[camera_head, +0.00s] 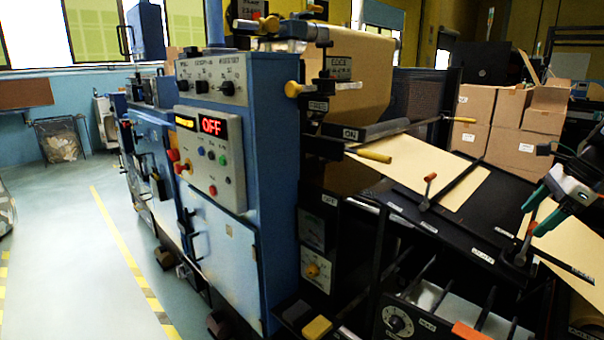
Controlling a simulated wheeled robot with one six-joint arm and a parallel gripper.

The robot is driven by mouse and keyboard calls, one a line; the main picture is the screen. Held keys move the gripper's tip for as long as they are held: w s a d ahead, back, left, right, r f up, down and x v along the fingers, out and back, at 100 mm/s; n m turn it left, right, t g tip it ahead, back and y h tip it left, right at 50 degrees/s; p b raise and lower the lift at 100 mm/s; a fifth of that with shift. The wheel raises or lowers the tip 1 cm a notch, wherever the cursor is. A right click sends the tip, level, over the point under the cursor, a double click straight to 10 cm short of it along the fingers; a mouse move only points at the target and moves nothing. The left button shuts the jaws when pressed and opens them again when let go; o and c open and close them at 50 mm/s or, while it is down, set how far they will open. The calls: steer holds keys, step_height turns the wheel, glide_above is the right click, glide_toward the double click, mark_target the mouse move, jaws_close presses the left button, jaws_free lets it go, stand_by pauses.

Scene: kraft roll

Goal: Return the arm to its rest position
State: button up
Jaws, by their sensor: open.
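My arm enters at the right edge, and its teal-green and black gripper (533,218) hangs over the right end of the machine's black feed table (455,228). The two fingertips are apart, and I see nothing held between them. An orange-handled lever (527,238) stands right by the fingertips; I cannot tell whether they touch it. The upper arm is mostly out of the picture.
The blue machine (225,140) shows a red "OFF" display (211,126). A kraft roll (358,75) feeds a brown sheet (425,168) onto the table. A second orange-handled lever (428,188) stands left. Cardboard boxes (512,118) are stacked behind.

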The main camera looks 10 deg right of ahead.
steer(key=s+a+r+n+g+h, duration=0.1)
steer(key=s+a+r+n, duration=0.15)
steer(key=a+n, duration=0.6)
steer(key=s+a+r+n+g, duration=0.1)
steer(key=s+a+n, duration=0.2)
steer(key=a, duration=1)
steer(key=s+a+f+n+h, duration=0.1)
steer(key=s+a+f+n, duration=0.1)
steer(key=s+a+n, duration=0.4)
steer(key=s+a+f+n+h, duration=0.1)
steer(key=s+a+f+n, duration=0.2)
steer(key=s+a+n, duration=0.3)
steer(key=shift+s+n+h, duration=0.3)
steer(key=shift+s+n, duration=0.35)
steer(key=shift+s, duration=0.6)
